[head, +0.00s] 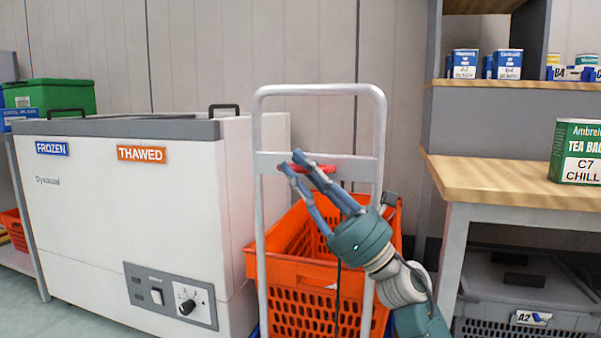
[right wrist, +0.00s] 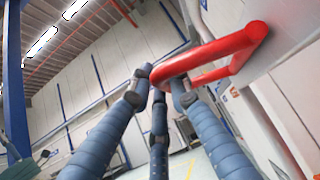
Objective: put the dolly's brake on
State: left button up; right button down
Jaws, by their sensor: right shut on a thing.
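The dolly (head: 383,130) stands in the middle of the head view, its grey tubular handle frame upright with a crossbar. A red brake lever (head: 328,169) sits on the crossbar, partly hidden behind my fingers. My right gripper (head: 296,162) reaches up from the lower right and is shut on the red lever. In the right wrist view the red lever (right wrist: 222,50) is a bent loop coming off a pale bar, with my blue fingers (right wrist: 160,82) around its near end. My left gripper is in neither view.
An orange tote (head: 290,268) stands behind the handle frame. A white chest freezer (head: 100,205) is close on the left. A wooden-topped bench (head: 500,178) with a Tea Bags box (head: 577,152) is on the right, with a grey crate (head: 515,300) below.

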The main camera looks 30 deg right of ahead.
jog(key=shift+f, duration=0.15)
jog(key=c, duration=1.6)
grip_release()
jog(key=v, duration=1.2)
